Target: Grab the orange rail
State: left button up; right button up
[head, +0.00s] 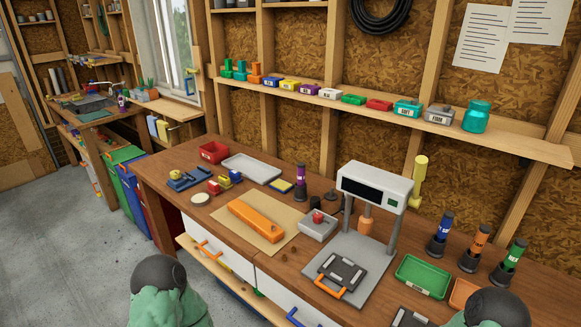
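The orange rail (255,219) is a long, rounded bar. It lies flat on a tan mat (284,217) on the wooden workbench, left of the middle, running from upper left to lower right. Its whole top shows and nothing covers it. Parts of my two arms show at the bottom left and bottom right edges, green with dark rounded ends, well apart from the rail. No fingers of either gripper show.
A grey tray (321,229) with a red piece stands right of the rail. The grey printer (374,186) is further right. Behind the rail are a pale tray (251,169) and a red bin (213,152). Blue and yellow tools lie to the left.

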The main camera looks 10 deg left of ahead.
aim_at(252, 218)
jog(key=i+j, duration=0.1)
jog(key=j, duration=0.25)
jog(key=i+j, duration=0.1)
jog(key=j, duration=0.25)
jog(key=i+j, duration=0.1)
jog(key=j, duration=0.25)
jog(key=i+j, duration=0.1)
jog(key=j, duration=0.25)
